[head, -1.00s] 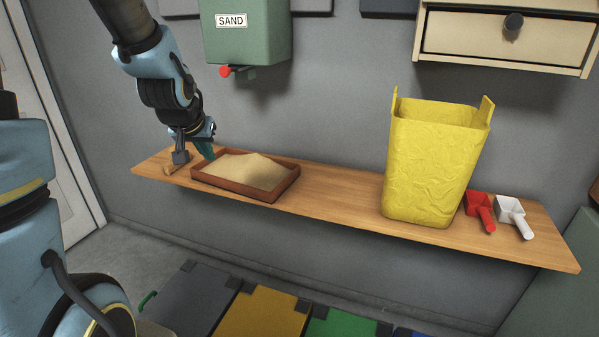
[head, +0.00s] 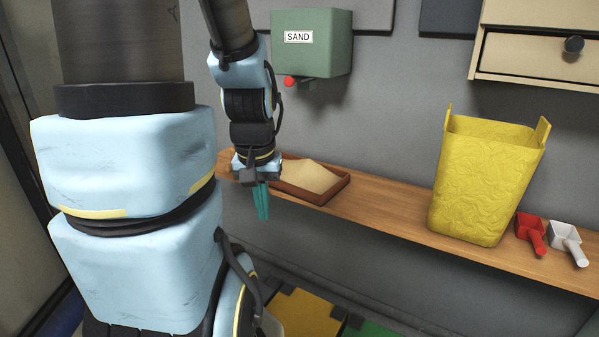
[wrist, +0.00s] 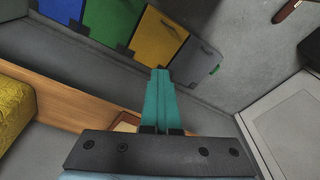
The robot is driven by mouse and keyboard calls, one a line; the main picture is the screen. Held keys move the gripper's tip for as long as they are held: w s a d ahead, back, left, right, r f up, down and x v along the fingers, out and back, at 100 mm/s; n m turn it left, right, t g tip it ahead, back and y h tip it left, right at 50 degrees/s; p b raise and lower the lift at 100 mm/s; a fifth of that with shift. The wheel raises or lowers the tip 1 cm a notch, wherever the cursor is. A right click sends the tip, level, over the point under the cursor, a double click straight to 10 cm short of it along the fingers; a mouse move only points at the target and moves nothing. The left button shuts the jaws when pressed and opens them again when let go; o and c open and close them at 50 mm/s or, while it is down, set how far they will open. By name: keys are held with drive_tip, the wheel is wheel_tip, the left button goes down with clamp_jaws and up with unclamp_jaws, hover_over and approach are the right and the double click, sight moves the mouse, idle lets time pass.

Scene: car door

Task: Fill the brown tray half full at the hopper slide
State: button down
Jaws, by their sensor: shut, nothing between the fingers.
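The brown tray (head: 330,190) sits on the wooden shelf below the hopper and holds a mound of pale sand (head: 308,176). The green hopper (head: 325,50) labelled SAND is on the wall above it, with a red knob (head: 290,82) at its underside. My gripper (head: 263,216) is at the front left of the tray, its teal fingers pointing down in front of the shelf edge. In the wrist view the fingers (wrist: 159,90) are together with nothing between them. Part of the tray's left side is hidden behind my gripper.
On the shelf (head: 400,207) to the right stand a yellow bin (head: 487,180), a red scoop (head: 530,232) and a white scoop (head: 566,240). A drawer unit (head: 530,48) hangs on the wall above. Coloured bins with lids (wrist: 160,38) stand low below the shelf.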

drive_tip(key=shift+s+a+f+b, duration=0.1)
drive_tip(key=shift+a+b, duration=0.05)
drive_tip(key=shift+b, duration=0.4)
drive_tip(key=shift+s+a+b, duration=0.25)
drive_tip(key=shift+s+b, duration=0.15)
drive_tip(key=shift+b, duration=0.6)
drive_tip(key=shift+s+a+b, duration=0.35)
drive_tip(key=shift+s+b, duration=0.25)
drive_tip(key=shift+b, duration=0.15)
drive_tip(key=shift+s+a+b, duration=0.3)
drive_tip(key=shift+s+b, duration=0.25)
drive_tip(key=shift+b, duration=0.2)
drive_tip(key=shift+w, duration=0.1)
drive_tip(key=shift+w+d, duration=0.45)
drive_tip(key=shift+w, duration=0.25)
drive_tip(key=shift+w+d, duration=0.4)
drive_tip(key=shift+w, duration=0.25)
drive_tip(key=shift+w+d, duration=0.45)
drive_tip(key=shift+w, duration=0.25)
